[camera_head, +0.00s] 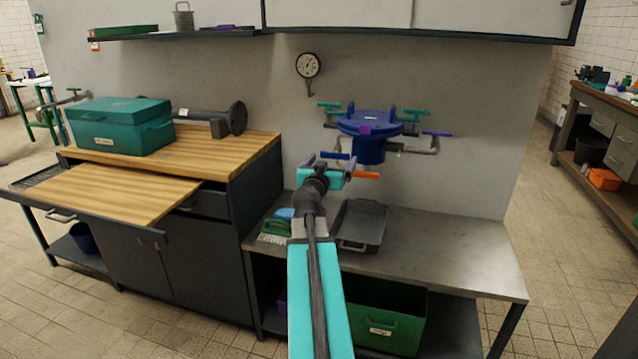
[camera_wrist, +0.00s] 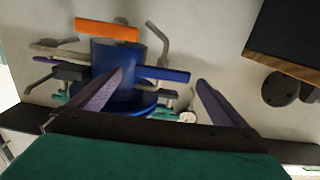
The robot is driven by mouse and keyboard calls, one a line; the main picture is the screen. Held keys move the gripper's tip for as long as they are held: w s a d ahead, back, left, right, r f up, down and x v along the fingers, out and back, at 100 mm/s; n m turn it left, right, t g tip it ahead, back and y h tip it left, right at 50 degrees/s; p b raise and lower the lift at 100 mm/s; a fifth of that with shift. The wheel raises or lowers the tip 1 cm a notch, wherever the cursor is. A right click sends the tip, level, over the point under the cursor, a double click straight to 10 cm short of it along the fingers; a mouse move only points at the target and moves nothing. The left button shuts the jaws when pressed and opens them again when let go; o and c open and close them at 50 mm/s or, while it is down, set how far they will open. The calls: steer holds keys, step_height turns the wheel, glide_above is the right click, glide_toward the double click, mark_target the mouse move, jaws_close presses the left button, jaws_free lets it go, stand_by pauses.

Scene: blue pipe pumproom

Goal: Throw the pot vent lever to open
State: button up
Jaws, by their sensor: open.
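The blue pot (camera_head: 362,150) is mounted on the wall above the steel bench, with several coloured handles around it. A blue lever (camera_head: 336,156) and an orange lever (camera_head: 366,176) show at its lower front. In the wrist view the pot (camera_wrist: 118,75) fills the left middle, with the orange lever (camera_wrist: 107,30) above and the blue lever (camera_wrist: 165,73) reaching right. None is legibly marked as the vent lever. My gripper (camera_wrist: 160,77) has its two purple fingers apart and empty, and the blue lever shows between their tips. I cannot tell whether they touch it.
A grey tray (camera_head: 362,226) and a green brush (camera_head: 277,226) lie on the steel bench (camera_head: 450,250) below. A round gauge (camera_head: 307,65) hangs on the wall. A teal box (camera_head: 120,125) stands on the wooden cabinet to the left. The bench's right part is clear.

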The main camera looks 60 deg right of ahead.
steer(key=b+v, duration=0.2)
steer(key=v, duration=0.2)
steer(key=shift+a+f, duration=0.1)
steer(key=shift+f, duration=0.05)
stand_by(0.4)
steer(key=shift+b+v, duration=0.95)
steer(key=shift+b, duration=0.9)
steer(key=shift+a+b, duration=0.15)
steer(key=shift+b, duration=0.4)
steer(key=shift+s+a+b, duration=0.2)
steer(key=shift+a+b, duration=0.3)
steer(key=shift+b, duration=1.4)
steer(key=shift+s+a+b, duration=0.2)
steer(key=shift+a+b, duration=0.5)
steer(key=shift+b, duration=1.4)
steer(key=shift+b+v, duration=1.6)
steer(key=shift+b, duration=0.3)
steer(key=shift+a+b, duration=0.25)
steer(key=shift+b, duration=0.1)
